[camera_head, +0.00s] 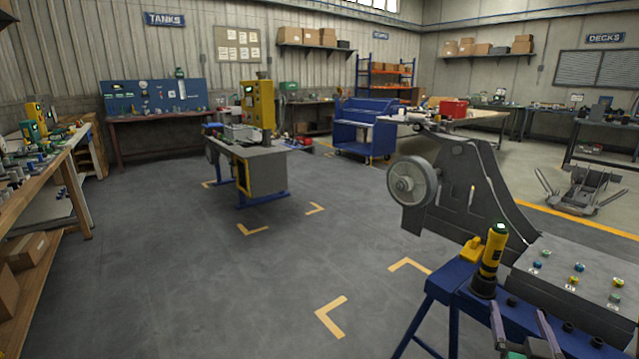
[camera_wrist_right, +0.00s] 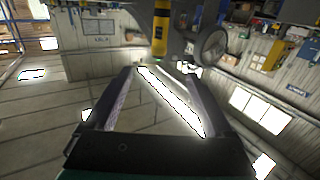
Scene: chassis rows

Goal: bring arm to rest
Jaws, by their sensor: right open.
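My right gripper (camera_head: 517,307) shows at the bottom right of the head view, its two fingers pointing up and apart. In the right wrist view the gripper (camera_wrist_right: 157,70) is open with nothing between its fingers. A yellow and black cylindrical tool (camera_head: 494,252) with a green top stands upright in a dark holder, just beyond the right gripper. It also shows beyond the fingertips in the right wrist view (camera_wrist_right: 161,28), apart from them. My left gripper is not in view.
A blue stand (camera_head: 445,287) carries the holder, beside a grey panel (camera_head: 580,270) with several coloured knobs. A grey machine with a wheel (camera_head: 414,184) stands behind. A wooden bench (camera_head: 40,170) lines the left. The floor in the middle is clear, with yellow corner marks.

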